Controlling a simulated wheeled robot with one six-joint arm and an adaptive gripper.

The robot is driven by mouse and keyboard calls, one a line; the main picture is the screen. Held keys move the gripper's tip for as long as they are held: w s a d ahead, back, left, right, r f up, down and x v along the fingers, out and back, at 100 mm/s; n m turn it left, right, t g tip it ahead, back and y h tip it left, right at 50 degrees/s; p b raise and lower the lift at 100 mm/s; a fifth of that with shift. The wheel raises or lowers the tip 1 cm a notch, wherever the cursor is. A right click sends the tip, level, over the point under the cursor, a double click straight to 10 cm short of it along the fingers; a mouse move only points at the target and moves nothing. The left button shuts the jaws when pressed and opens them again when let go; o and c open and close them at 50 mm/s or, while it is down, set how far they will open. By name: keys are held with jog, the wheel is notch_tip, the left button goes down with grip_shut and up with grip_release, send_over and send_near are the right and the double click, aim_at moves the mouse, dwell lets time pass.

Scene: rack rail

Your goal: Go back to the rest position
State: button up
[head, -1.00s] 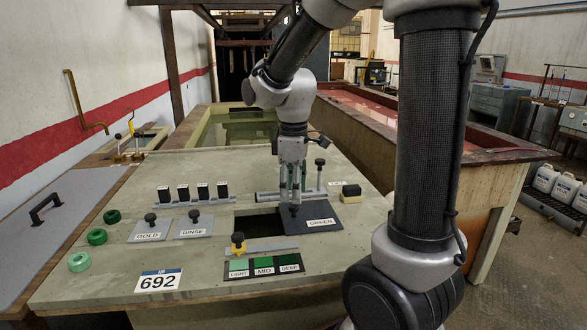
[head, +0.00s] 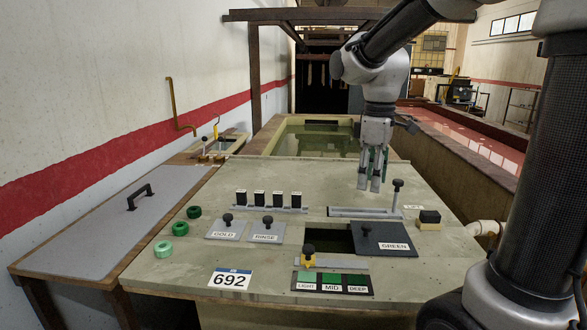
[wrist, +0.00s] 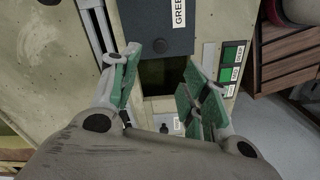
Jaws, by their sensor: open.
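My gripper (head: 371,184) is open and empty, fingers pointing down above the bench top (head: 225,188), behind the GREEN lid. In the wrist view, the green-padded fingers (wrist: 160,85) are apart with nothing between them. The dark GREEN lid (head: 379,238) with its black knob lies beside a dark rectangular opening (head: 330,245), which is uncovered to the lid's left. The lid also shows in the wrist view (wrist: 155,22). My gripper is apart from the lid's knob.
GOLD (head: 227,231) and RINSE (head: 266,233) lids sit at left. A yellow-and-black slider knob (head: 309,257) stands above the LIGHT, MID, DEEP plate (head: 331,283). An upright lever (head: 396,195) stands close right of my gripper. Several black blocks (head: 260,200) and green rings (head: 163,249) stand further left.

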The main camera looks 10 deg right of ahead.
jog(key=s+d+m+t, duration=0.2)
jog(key=s+m, duration=0.3)
jog(key=s, duration=0.3)
jog(key=s+d+m+t, duration=0.2)
jog(key=s+m, duration=0.2)
jog(key=s, duration=0.4)
jog(key=shift+d+r+m, duration=0.3)
jog(key=shift+m, duration=0.1)
